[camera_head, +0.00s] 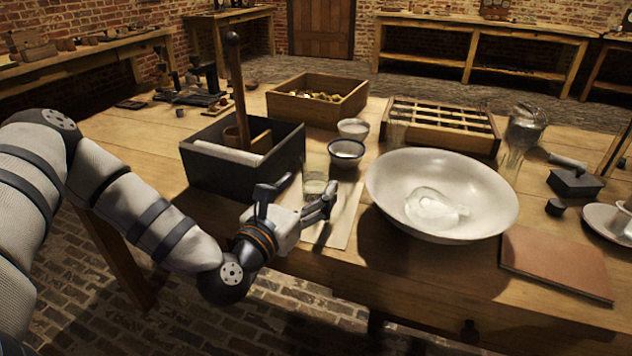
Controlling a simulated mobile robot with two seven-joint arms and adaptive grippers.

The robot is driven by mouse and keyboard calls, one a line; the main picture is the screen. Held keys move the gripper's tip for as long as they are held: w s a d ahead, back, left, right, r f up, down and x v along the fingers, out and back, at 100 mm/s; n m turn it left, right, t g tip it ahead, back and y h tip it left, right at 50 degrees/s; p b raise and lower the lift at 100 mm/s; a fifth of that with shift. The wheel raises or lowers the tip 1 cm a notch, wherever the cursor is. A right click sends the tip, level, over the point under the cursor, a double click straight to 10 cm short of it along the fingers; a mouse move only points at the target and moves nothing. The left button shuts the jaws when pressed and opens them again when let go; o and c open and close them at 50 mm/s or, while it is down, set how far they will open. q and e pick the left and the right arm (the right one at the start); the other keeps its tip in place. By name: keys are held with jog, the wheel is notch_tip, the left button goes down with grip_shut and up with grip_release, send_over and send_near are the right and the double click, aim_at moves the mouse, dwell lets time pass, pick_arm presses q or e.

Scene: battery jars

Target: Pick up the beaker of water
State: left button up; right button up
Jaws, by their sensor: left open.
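A small clear glass beaker (315,176) stands upright on a pale sheet (346,215) near the front of the wooden table. Its lower part looks paler, as if holding liquid, but the level is hard to make out. My left gripper (304,191) comes in from the left, open and empty. Its two fingers are spread on the near side of the beaker, one towards the left and one towards the right. The beaker's foot is close to the fingers, and I cannot tell whether they touch it. My right gripper is not in view.
A dark box (218,184) with a wooden handle stands left of the beaker. Two small bowls (346,152) (353,128) sit behind it. A large white basin (441,190) is to the right. Behind are a wooden box (318,112) and a slatted rack (446,136).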

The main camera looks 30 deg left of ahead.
aim_at(309, 185)
pick_arm(q)
jog(key=w, duration=0.3)
jog(key=w+a, duration=0.1)
jog(key=w, duration=0.1)
jog(key=shift+f, duration=0.35)
jog(key=c, duration=1.4)
jog(key=shift+r, duration=0.1)
